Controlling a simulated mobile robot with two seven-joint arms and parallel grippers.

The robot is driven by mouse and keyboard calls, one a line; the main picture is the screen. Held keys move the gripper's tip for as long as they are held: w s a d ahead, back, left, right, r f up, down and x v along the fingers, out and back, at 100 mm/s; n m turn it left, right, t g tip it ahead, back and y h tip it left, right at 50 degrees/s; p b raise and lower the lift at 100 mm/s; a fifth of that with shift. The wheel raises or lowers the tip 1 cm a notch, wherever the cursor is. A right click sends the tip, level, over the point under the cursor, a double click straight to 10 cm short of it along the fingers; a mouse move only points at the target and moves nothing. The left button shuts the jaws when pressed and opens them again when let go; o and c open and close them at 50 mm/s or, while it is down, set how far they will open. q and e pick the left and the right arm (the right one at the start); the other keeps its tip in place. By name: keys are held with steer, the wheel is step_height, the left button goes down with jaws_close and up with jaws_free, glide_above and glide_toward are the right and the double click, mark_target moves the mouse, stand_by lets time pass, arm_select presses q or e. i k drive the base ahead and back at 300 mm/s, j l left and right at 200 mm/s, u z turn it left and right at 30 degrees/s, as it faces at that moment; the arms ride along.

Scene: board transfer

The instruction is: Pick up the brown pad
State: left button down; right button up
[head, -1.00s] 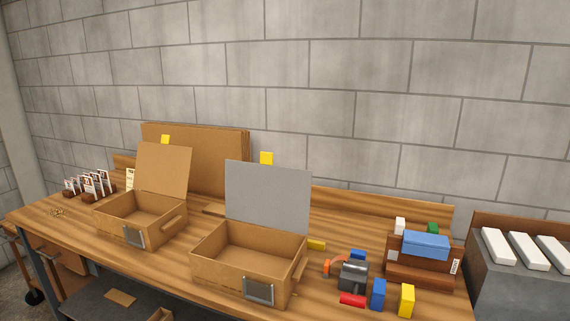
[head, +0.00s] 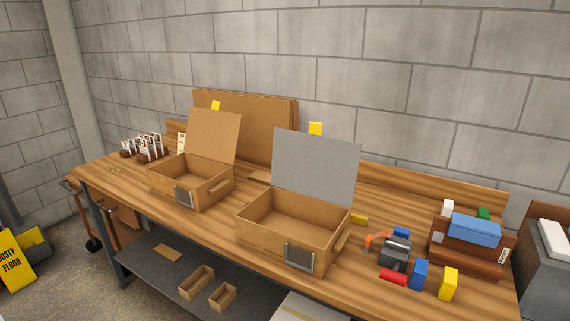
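A flat brown pad-like piece (head: 167,253) lies on the dark lower shelf under the workbench, toward its left end. Another small flat brown piece (head: 259,177) lies on the bench top behind the two open boxes, partly hidden. I cannot tell for sure which of them is the brown pad. Neither of my grippers is in view, and nothing is seen touching either piece.
Two open cardboard boxes, left (head: 190,182) and right (head: 290,230), stand on the wooden bench (head: 115,172). Large brown boards (head: 250,115) lean behind. Small coloured blocks (head: 420,274) crowd the right. Two small trays (head: 196,283) sit on the lower shelf (head: 145,262). A yellow floor sign (head: 15,262) stands left.

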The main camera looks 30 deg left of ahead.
mark_target(259, 176)
steer(key=i+j+u, duration=0.15)
steer(key=i+u, duration=0.35)
steer(key=i, duration=0.35)
steer(key=u, duration=1.5)
